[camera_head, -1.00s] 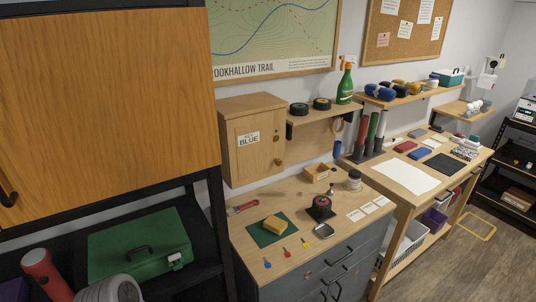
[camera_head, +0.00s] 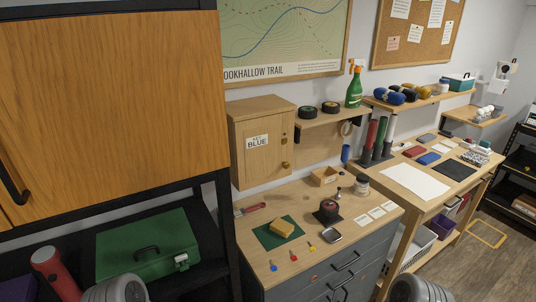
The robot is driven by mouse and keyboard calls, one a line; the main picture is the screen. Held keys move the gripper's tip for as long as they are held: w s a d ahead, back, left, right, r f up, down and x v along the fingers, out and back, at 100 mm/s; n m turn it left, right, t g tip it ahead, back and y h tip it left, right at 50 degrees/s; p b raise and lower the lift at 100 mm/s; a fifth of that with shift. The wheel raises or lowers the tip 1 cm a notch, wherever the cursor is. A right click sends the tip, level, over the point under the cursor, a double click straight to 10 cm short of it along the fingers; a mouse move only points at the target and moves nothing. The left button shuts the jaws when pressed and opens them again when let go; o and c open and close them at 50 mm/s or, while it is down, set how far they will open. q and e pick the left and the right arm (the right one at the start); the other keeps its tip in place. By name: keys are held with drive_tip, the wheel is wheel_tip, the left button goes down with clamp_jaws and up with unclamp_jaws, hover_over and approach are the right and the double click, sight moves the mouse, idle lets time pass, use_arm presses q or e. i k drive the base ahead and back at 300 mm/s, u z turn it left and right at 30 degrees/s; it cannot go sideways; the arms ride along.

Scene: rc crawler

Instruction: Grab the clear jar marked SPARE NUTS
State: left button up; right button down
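A small jar (camera_head: 362,185) with a pale lid stands upright on the wooden top of the grey drawer cabinet, near its back edge. It looks clear with greyish contents, but its label is too small to read. A second small pale jar (camera_head: 444,88) stands on the upper shelf at the right, also unreadable. Neither gripper shows. Only rounded grey parts of my arms appear at the bottom edge, left and right of centre, away from both jars.
Near the first jar are a small open wooden box (camera_head: 324,176), a dark red round object (camera_head: 327,210) and white cards (camera_head: 375,213). A tall black-framed cabinet (camera_head: 110,100) blocks the left.

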sight(360, 188)
drive_tip(key=z, duration=1.9)
drive_tip(key=i, duration=2.4)
drive_tip(key=u, duration=2.45)
